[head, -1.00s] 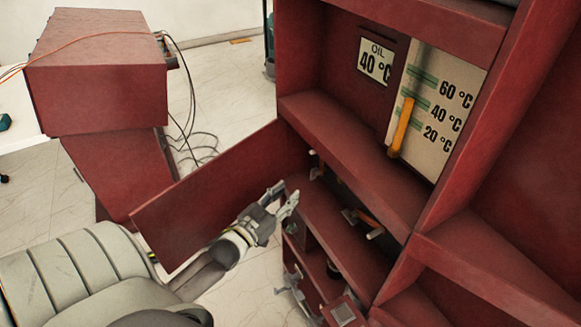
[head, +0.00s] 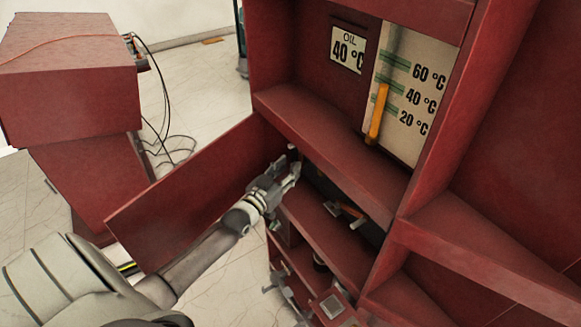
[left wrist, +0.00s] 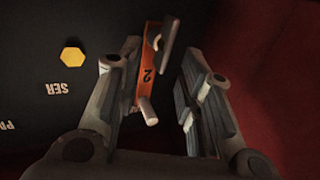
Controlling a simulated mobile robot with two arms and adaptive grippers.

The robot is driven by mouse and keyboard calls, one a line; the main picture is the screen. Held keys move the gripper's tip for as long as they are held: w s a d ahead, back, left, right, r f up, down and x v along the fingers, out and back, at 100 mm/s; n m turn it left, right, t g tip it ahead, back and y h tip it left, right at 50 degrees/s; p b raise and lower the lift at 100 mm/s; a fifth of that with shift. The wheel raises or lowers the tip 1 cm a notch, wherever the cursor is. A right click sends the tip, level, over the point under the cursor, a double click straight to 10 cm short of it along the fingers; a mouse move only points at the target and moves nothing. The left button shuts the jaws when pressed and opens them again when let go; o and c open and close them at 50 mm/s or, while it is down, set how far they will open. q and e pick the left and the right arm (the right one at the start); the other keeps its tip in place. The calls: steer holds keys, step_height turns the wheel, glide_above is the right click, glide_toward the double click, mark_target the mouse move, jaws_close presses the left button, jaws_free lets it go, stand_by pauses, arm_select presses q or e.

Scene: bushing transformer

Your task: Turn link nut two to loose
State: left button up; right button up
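In the left wrist view, an orange link (left wrist: 148,72) marked "2" stands on a dark panel. A grey bar-like nut handle (left wrist: 170,42) is at its upper end and a pale grey peg (left wrist: 147,110) at its lower end. My left gripper (left wrist: 165,75) is open, with one finger beside the link on the left and the other apart on the right. In the head view, my left gripper (head: 287,174) reaches into the cabinet's lower opening and hides much of the link there. Another orange link (head: 350,210) shows farther right. My right gripper is not in view.
The red cabinet (head: 325,135) has a ledge above the opening and an open door panel (head: 190,195) behind my left arm. A yellow hex piece (left wrist: 73,57) sits on the dark panel. Grey fittings (head: 282,285) stick out below.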

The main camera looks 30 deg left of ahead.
arm_select(q)
steer(key=shift+w, duration=0.85)
jaws_close()
steer(key=shift+r+n+p, duration=0.2)
steer(key=shift+n+p, duration=0.1)
steer(key=shift+p, duration=0.25)
steer(key=shift+a+f, duration=0.1)
steer(key=shift+c, duration=0.3)
jaws_free()
steer(key=shift+o, duration=0.3)
steer(key=shift+a, duration=0.15)
steer(key=shift+f, duration=0.1)
